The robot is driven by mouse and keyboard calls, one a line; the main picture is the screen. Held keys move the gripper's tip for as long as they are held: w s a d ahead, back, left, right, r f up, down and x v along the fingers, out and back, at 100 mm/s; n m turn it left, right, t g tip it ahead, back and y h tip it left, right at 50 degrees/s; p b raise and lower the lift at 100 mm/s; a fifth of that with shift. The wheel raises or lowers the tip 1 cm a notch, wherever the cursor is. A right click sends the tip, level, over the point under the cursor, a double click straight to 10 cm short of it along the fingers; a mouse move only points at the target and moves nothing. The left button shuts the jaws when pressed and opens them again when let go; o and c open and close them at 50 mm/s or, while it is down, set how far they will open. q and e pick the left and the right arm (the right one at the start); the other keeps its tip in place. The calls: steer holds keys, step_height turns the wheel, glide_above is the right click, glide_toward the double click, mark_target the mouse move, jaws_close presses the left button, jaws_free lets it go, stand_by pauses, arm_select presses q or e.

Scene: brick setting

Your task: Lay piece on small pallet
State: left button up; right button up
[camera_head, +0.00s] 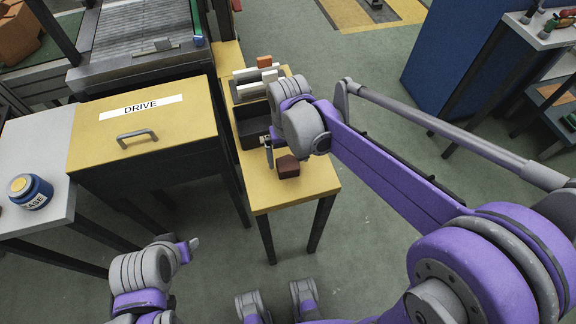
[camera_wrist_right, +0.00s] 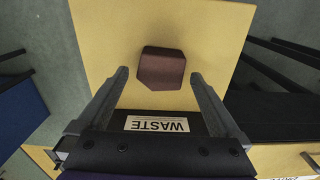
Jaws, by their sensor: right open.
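A dark reddish-brown block (camera_head: 288,167) lies on the near part of a narrow yellow table (camera_head: 310,187). It also shows in the right wrist view (camera_wrist_right: 162,68), close to the fingertips and roughly between their lines. My right gripper (camera_head: 268,150) is open and empty, pointing down beside the block; in the right wrist view its two fingers (camera_wrist_right: 158,76) stand wide apart. I cannot tell the height between fingertips and block. My left gripper (camera_head: 192,243) is low at the left, away from the table; its finger opening is unclear. I cannot make out a small pallet for certain.
A dark bin (camera_head: 250,125) stands behind the block; its WASTE label (camera_wrist_right: 157,125) shows in the right wrist view. White pieces and an orange piece (camera_head: 264,61) are farther back. A yellow DRIVE cabinet (camera_head: 145,120) and a blue jar (camera_head: 31,191) are left.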

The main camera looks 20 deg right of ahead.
mark_target(288, 162)
steer(key=shift+f, duration=1.55)
steer(key=c, duration=1.4)
steer(key=shift+r, duration=0.15)
steer(key=shift+c, duration=0.2)
